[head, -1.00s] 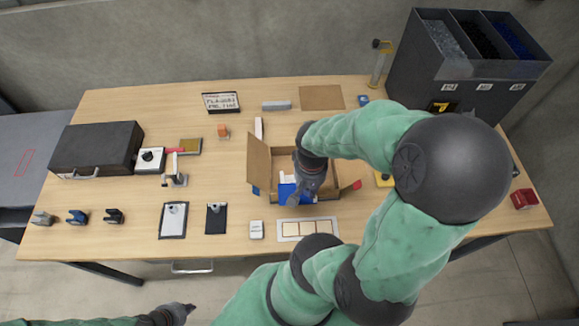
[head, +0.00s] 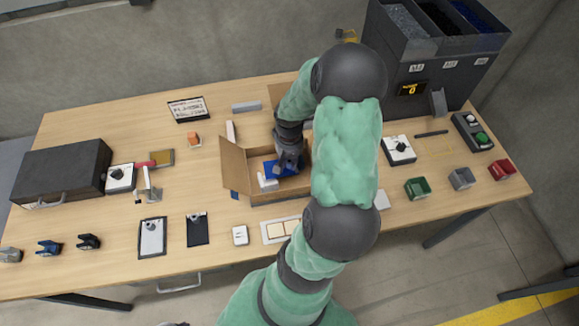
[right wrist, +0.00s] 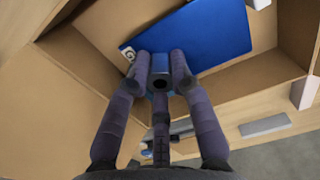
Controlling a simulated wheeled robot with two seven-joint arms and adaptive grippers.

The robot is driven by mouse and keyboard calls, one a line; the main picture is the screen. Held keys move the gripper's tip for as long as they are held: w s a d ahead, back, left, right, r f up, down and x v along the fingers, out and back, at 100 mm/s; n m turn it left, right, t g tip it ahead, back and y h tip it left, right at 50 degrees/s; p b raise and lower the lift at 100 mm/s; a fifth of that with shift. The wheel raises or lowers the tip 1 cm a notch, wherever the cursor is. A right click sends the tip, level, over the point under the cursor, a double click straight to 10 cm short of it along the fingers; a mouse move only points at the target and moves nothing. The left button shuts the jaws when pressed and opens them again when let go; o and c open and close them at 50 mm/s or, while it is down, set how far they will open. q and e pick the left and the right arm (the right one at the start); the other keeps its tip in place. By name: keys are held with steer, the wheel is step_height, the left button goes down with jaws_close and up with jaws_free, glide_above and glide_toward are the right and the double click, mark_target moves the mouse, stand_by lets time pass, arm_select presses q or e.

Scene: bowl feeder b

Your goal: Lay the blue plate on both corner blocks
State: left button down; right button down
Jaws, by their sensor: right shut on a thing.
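The blue plate (head: 280,168) is inside the open cardboard box (head: 282,196). It fills much of the right wrist view (right wrist: 215,38). My right gripper (head: 289,160) reaches down into the box. I cannot make out a second corner block or whether the plate touches one.
The box's left flap (head: 234,163) stands open. Dark bins (head: 430,60) stand at the back right.

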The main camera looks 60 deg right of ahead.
mark_target(290, 165)
steer(key=shift+d+f, duration=0.3)
steer(key=shift+f, duration=0.25)
steer(key=shift+w+f+b, duration=0.1)
steer(key=shift+f+b, duration=0.45)
steer(key=shift+f, duration=0.75)
steer(key=shift+f, duration=0.2)
steer(key=c, duration=1.1)
jaws_free()
steer(key=shift+r, duration=0.15)
steer(key=shift+r, duration=0.3)
step_height(290, 165, up, 12)
steer(key=p, duration=0.3)
steer(key=shift+f, duration=0.25)
